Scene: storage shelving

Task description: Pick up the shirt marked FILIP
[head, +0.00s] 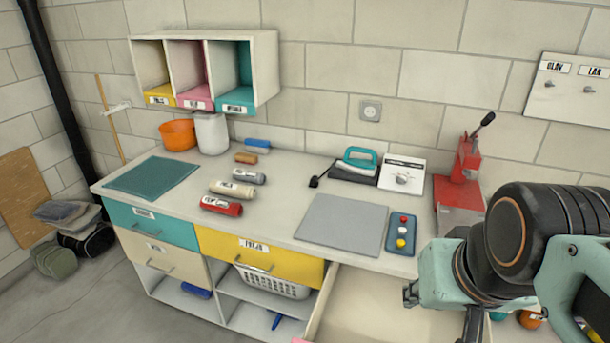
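Rolled cloth bundles that look like shirts lie in a loose row on the light counter (285,195). The red roll (232,209) is nearest, with a cream roll (245,191) and a grey roll (257,178) behind it. These carry small pale labels, too small to read, so I cannot tell which is marked FILIP. A brown item (246,158) and a blue item (257,145) lie farther back. My gripper (470,325) is at the lower right, away from the rolls. It is mostly hidden behind my wrist and cut off by the frame edge.
An open drawer (365,310) sticks out below the counter near my arm. An orange bowl (178,135) and a white bin (211,133) stand behind left.

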